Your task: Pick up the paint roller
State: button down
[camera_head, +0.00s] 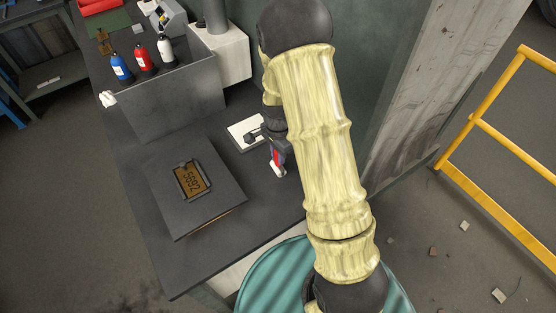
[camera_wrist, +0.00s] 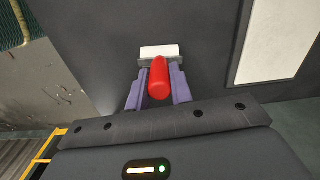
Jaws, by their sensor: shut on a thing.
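The paint roller has a red handle (camera_wrist: 159,80) and a white roller head (camera_wrist: 159,51). In the wrist view the handle lies between the two purple-grey fingers of my gripper (camera_wrist: 160,70), with the white head just beyond the fingertips. In the head view my gripper (camera_head: 276,150) is over the dark workbench at the right, with the red and white of the roller (camera_head: 278,169) showing below it. My arm hides part of this area. I cannot tell whether the roller touches the bench.
On the dark workbench (camera_head: 150,215), a white plate with a black knob (camera_head: 240,128) lies beside my gripper. Blue (camera_head: 121,67), red (camera_head: 142,57) and white bottles (camera_head: 165,48) stand behind. A yellow railing (camera_head: 487,80) is at the right.

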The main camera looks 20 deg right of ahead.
jog(key=shift+r, duration=0.1)
notch_tip(320, 180, up, 10)
jog(key=shift+f+b, duration=0.1)
jog(key=shift+b, duration=0.45)
dwell(1.8)
